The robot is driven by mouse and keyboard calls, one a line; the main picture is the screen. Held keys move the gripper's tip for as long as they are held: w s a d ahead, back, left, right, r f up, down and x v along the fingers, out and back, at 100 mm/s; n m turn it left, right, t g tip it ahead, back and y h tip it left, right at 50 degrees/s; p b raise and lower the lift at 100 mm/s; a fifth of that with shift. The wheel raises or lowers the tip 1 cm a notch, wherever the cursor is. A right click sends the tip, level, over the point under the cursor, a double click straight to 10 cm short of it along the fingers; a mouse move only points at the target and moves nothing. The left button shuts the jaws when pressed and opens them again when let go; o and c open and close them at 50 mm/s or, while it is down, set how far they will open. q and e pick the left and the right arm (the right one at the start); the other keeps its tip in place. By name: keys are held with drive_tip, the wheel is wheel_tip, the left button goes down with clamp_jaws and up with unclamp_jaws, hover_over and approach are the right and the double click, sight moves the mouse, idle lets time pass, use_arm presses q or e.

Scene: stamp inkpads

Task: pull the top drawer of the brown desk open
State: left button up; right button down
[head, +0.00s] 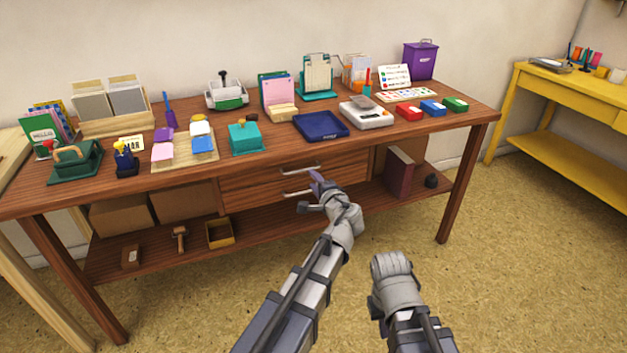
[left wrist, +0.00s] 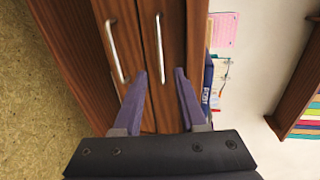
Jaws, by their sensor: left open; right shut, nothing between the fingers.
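The brown desk (head: 330,140) has two stacked drawers under its top, both looking closed. The top drawer (head: 245,183) has a silver bar handle (head: 300,168). In the left wrist view, which is turned sideways, the top handle (left wrist: 159,50) is the right one of two; the lower handle (left wrist: 117,50) is left of it. My left gripper (head: 316,182) is open in front of the drawers. In its wrist view the purple fingers (left wrist: 161,78) straddle the line of the top handle; I cannot tell how deep. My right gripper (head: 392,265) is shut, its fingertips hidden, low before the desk.
The lower shelf holds boxes, a small open tray (head: 220,233) and a dark red binder (head: 399,172). A yellow table (head: 560,90) stands at right. The floor in front is clear.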

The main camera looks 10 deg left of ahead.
sight(304, 170)
use_arm(q)
drive_tip(key=b+x, duration=0.1)
drive_tip(key=x, duration=0.7)
drive_tip(key=shift+b, duration=0.3)
drive_tip(key=shift+s, duration=0.1)
drive_tip(key=shift+d, duration=0.1)
clamp_jaws()
idle(1.0)
